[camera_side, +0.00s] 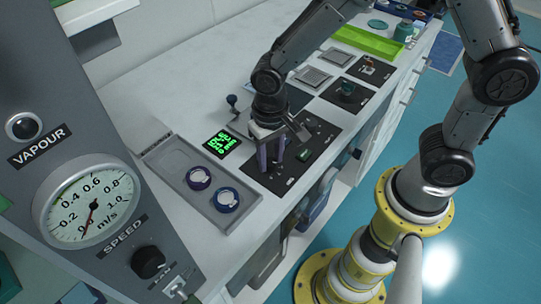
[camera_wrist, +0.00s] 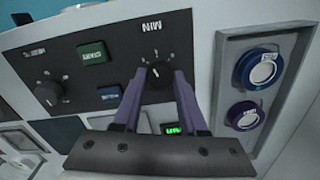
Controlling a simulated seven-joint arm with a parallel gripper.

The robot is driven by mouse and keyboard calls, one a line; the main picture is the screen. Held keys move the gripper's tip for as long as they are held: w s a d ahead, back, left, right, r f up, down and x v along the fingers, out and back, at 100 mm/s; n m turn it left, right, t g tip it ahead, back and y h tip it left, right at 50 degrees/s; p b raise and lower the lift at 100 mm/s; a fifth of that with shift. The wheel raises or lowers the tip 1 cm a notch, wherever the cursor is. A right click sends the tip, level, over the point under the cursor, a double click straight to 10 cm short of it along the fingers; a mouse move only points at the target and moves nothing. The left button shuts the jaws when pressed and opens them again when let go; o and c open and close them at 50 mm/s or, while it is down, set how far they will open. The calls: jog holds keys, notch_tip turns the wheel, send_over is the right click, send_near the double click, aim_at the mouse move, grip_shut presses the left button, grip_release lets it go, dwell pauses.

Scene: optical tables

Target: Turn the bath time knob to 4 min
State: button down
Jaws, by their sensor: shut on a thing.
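The black control panel (camera_side: 322,133) lies on the white bench and fills the upper middle of the wrist view (camera_wrist: 70,62). A dark round knob (camera_wrist: 158,77) sits on it below the word MIN, which appears upside down. My gripper (camera_wrist: 161,74) is shut on this knob, with one purple finger on each side. In the side view my gripper (camera_side: 268,165) points down onto the panel and hides the knob. The knob's exact setting is too small to read. A green-lit display (camera_side: 222,141) stands left of the panel; it is partly hidden in the wrist view (camera_wrist: 174,129).
A second dark knob (camera_wrist: 47,92), a green START button (camera_wrist: 93,52) and a blue button (camera_wrist: 110,92) are on the same panel. A grey tray (camera_side: 165,170) holds two round-lidded jars, purple (camera_side: 198,178) and blue (camera_side: 226,199). A gauge (camera_side: 87,203) stands at the left.

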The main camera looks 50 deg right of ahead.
aim_at(270, 162)
jog(key=shift+w+r+m, duration=0.1)
jog(key=shift+m, duration=1.6)
jog(key=shift+c, duration=2.2)
grip_release()
notch_tip(270, 162, up, 14)
